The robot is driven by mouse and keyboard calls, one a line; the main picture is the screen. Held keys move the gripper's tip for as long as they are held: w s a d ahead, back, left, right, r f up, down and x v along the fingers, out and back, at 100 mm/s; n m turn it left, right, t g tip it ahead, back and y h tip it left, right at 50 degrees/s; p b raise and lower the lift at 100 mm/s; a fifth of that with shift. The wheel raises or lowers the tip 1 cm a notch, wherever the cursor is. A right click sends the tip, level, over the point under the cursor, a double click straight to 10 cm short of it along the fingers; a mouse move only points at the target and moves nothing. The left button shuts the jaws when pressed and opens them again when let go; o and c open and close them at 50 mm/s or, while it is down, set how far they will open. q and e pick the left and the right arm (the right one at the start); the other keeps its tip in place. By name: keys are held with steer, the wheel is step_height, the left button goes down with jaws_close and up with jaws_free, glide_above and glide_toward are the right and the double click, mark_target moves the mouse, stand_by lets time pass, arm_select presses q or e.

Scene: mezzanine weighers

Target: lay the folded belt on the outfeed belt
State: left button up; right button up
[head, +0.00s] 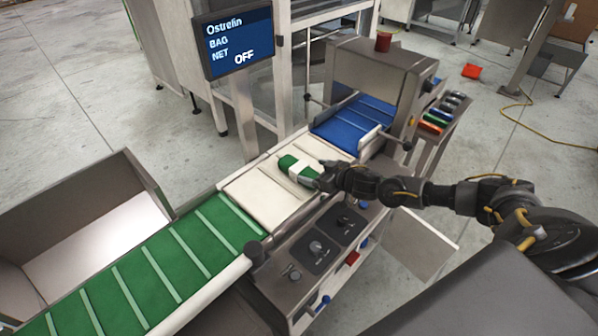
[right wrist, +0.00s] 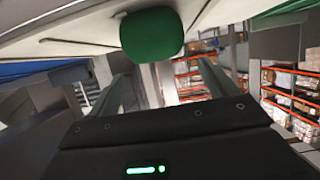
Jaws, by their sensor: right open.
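The folded belt (head: 293,168), a green bundle with a white band round it, lies on the cream belt section (head: 262,194) in the middle of the machine. Its rounded green end (right wrist: 152,36) shows large in the right wrist view. My right gripper (head: 321,181) is at the bundle's near right end. It is open, and its fingers (right wrist: 145,92) point towards the green end; I cannot tell whether they touch it. A green cleated belt (head: 150,262) runs to the lower left, and a blue belt (head: 352,122) lies to the right. Neither is labelled as the outfeed. My left gripper is out of view.
A display (head: 238,42) on a post reads OFF. A metal housing (head: 378,85) stands over the blue belt. A control panel (head: 328,235) with knobs is in front. A steel bin (head: 90,215) stands behind the green cleated belt. That belt is bare.

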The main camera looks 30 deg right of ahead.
mark_target(303, 169)
steer(key=p+x, duration=0.1)
steer(key=x, duration=0.4)
steer(key=shift+a+f, duration=0.1)
steer(key=c, duration=1.2)
